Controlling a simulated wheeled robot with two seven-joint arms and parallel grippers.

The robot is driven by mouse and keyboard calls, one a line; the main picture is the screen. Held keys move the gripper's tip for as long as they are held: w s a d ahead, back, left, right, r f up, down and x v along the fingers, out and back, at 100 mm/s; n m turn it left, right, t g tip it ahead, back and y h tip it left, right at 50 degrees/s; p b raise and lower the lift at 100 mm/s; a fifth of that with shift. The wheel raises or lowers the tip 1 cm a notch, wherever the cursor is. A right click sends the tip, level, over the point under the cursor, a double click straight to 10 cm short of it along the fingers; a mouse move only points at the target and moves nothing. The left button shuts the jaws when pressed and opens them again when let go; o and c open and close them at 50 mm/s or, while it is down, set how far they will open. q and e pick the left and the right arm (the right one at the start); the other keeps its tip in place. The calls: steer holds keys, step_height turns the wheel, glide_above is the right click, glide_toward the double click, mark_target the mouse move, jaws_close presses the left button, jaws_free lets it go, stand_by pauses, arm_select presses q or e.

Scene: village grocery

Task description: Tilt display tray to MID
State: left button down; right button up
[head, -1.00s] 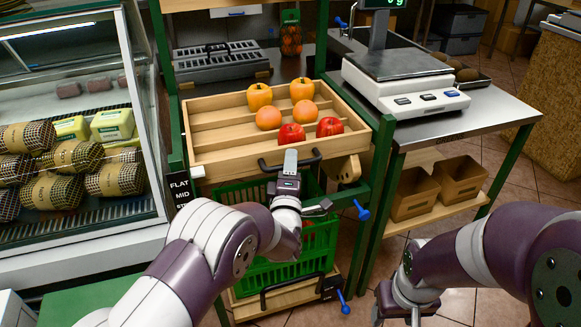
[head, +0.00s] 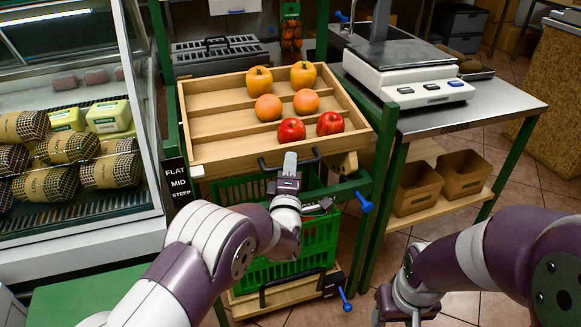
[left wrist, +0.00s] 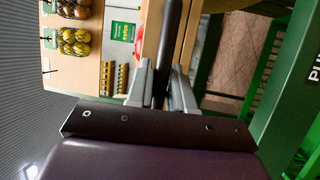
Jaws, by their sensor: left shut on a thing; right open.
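The wooden display tray (head: 228,159) slopes down towards me in the green stand, with its back edge higher than its front. It holds two orange-yellow peppers, two orange round fruits and two red apples in rows. My left gripper (head: 290,162) is shut on the black handle (head: 311,160) at the tray's front. The left wrist view shows the dark handle (left wrist: 170,45) between the two fingers (left wrist: 160,88). A black label (head: 178,181) reading FLAT, MID and STEEP is at the stand's left post.
A green crate (head: 318,238) stands below the tray. A blue-ended lever (head: 363,202) sticks out at the right post. A scale (head: 400,88) stands on the steel counter to the right, and a glass cooler (head: 75,215) is close on the left.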

arm_select(q)
steer(key=c, duration=1.1)
jaws_free()
steer(key=shift+r, duration=0.2)
steer(key=s+f+p, duration=0.2)
steer(key=s, duration=1)
steer(key=shift+s+a, duration=0.25)
steer(key=shift+a, duration=0.05)
steer(key=shift+f, duration=0.1)
